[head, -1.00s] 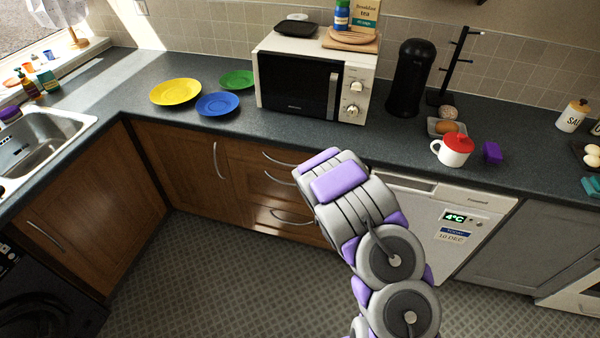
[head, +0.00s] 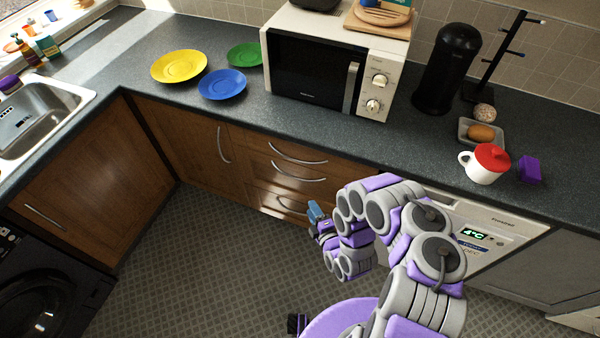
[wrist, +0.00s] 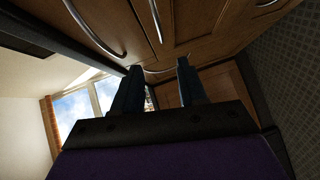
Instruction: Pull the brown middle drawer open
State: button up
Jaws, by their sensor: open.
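The brown middle drawer (head: 262,169) is in the wooden stack under the counter, left of the freezer. It looks closed, and its curved metal handle (head: 299,178) lies between the handles above and below. My gripper (head: 315,210) is low in front of the stack, at the right end of the lowest handle in the picture. In the wrist view my gripper (wrist: 158,78) is open, with two dark fingers apart and nothing held. Curved handles show beyond the fingers; I cannot tell which belongs to the middle drawer, or how near they are.
The freezer (head: 500,224) stands right of the drawers, partly behind my arm. A cupboard door (head: 185,140) is to their left. The counter above bears a microwave (head: 395,75), plates and a red-lidded cup (head: 484,170). The tiled floor (head: 200,250) before the cabinets is clear.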

jog(key=b+x, duration=0.8)
jog(key=x, duration=0.9)
jog(key=shift+w+b, duration=0.2)
jog(key=shift+b, duration=0.15)
jog(key=shift+f, duration=0.1)
grip_shut()
jog(key=shift+s, duration=0.1)
